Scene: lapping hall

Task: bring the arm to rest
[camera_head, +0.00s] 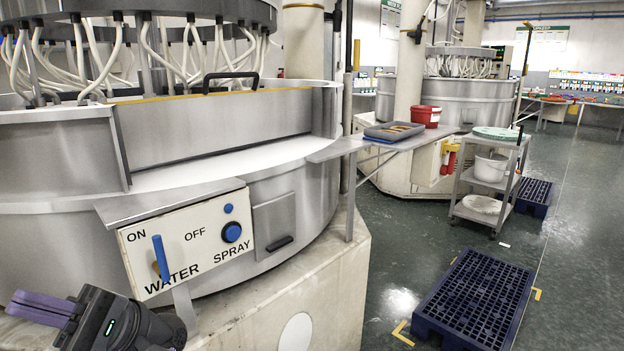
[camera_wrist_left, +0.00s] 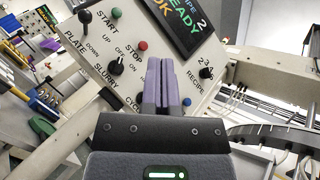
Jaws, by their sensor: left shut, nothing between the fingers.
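My left gripper (camera_head: 42,307) shows at the lower left of the head view, with purple fingers pointing left and a dark body. It is in front of the lapping machine's base, left of and below the water and spray panel (camera_head: 187,237). Its fingers are together and hold nothing. In the left wrist view the shut purple fingers (camera_wrist_left: 167,82) point up the picture, across a white control panel (camera_wrist_left: 152,62) with START, STOP, SLURRY and RECIPE labels. Whether they touch that panel I cannot tell. My right gripper is in neither view.
The water panel has a blue lever (camera_head: 160,258) and blue knob (camera_head: 232,232). A steel shelf (camera_head: 338,149) juts from the machine. A trolley (camera_head: 482,185) and dark blue pallet (camera_head: 474,300) stand at right. Green floor (camera_head: 580,250) is free beyond them.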

